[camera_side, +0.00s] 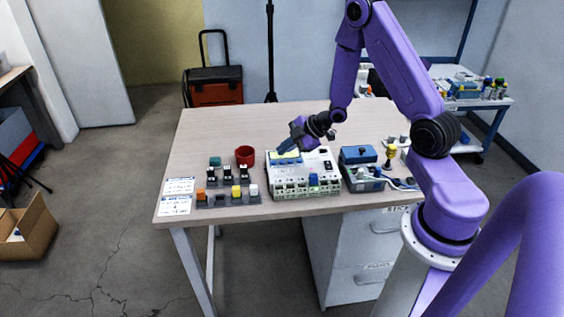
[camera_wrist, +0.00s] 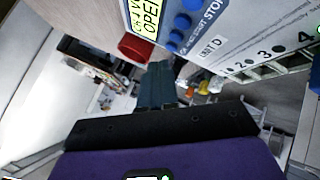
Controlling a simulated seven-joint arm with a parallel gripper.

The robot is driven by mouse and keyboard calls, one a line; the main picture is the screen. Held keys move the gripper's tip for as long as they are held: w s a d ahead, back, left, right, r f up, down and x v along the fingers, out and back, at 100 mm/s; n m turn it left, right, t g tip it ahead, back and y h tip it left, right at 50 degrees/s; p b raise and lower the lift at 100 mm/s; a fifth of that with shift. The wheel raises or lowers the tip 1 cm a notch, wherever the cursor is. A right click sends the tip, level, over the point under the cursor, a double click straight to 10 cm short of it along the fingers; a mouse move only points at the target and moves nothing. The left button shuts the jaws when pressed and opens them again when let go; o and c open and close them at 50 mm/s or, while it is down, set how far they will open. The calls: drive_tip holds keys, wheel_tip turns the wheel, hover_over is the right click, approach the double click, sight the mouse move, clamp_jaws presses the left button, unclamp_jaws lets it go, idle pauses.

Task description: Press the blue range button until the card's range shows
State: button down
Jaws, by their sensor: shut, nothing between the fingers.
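A white instrument box (camera_side: 322,166) stands on the table in the side view. Its yellow-green display (camera_side: 285,157) shows in the wrist view (camera_wrist: 146,15) with "OPEN" and a cut-off line starting "+V". Several round blue buttons (camera_wrist: 181,20) sit beside the display; I cannot tell which is the range button. Two white printed cards (camera_side: 180,186) lie at the table's left edge, their text too small to read. My gripper (camera_side: 283,148) is shut and empty, above the box near its display. In the wrist view its fingertips (camera_wrist: 159,68) are close to the lowest button; contact cannot be told.
A red cup (camera_side: 244,155) stands left of the box. Small coloured parts in dark holders (camera_side: 228,197) sit at the table's front left. A blue-topped device (camera_side: 359,156) with a white cable stands right of the box. The table's back left is clear.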

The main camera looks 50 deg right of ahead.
drive_tip(key=shift+f, duration=0.55)
drive_tip(key=shift+f, duration=0.15)
idle(1.6)
drive_tip(key=shift+f, duration=0.3)
drive_tip(key=shift+f, duration=0.35)
idle(0.7)
idle(0.3)
drive_tip(key=shift+r, duration=0.8)
drive_tip(key=shift+r, duration=2.5)
